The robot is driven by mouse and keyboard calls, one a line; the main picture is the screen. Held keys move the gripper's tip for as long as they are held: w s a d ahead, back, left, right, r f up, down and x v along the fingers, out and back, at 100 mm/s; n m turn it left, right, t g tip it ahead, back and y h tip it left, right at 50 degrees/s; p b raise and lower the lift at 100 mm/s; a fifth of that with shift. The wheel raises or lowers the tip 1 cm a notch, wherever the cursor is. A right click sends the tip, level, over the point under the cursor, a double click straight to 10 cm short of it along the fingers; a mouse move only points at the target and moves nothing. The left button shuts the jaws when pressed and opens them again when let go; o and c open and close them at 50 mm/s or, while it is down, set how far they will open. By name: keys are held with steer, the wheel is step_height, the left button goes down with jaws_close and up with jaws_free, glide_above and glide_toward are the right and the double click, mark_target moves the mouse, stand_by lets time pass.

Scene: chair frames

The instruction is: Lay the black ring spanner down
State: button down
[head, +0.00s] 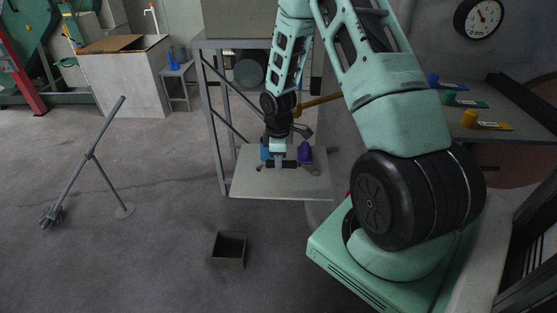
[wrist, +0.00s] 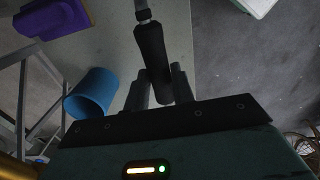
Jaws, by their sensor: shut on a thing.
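My gripper (head: 280,164) is over the pale low table (head: 270,188) in the head view. In the wrist view my gripper (wrist: 159,88) has its two fingers on either side of a black handle-like thing (wrist: 151,55), shut on it. A grey shaft runs from its far end out of the top of the picture. I take it for the black ring spanner, but no ring end shows there. I cannot tell whether it touches the table.
A blue cup (head: 265,149) stands left of my gripper, close by, and a purple container (head: 305,153) right of it. The table's front strip is mostly bare. An open dark box (head: 228,251) and a grey stand (head: 92,155) are on the floor.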

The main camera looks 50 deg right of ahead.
steer(key=shift+f+b, duration=1.75)
steer(key=shift+f, duration=1.05)
steer(key=c, duration=0.8)
jaws_free()
steer(key=shift+o, duration=0.2)
steer(key=shift+r+p, duration=0.25)
steer(key=shift+p, duration=0.1)
steer(key=shift+r+p, duration=1.2)
steer(key=shift+r, duration=0.1)
steer(key=shift+r, duration=0.1)
step_height(320, 180, up, 6)
steer(key=p, duration=0.5)
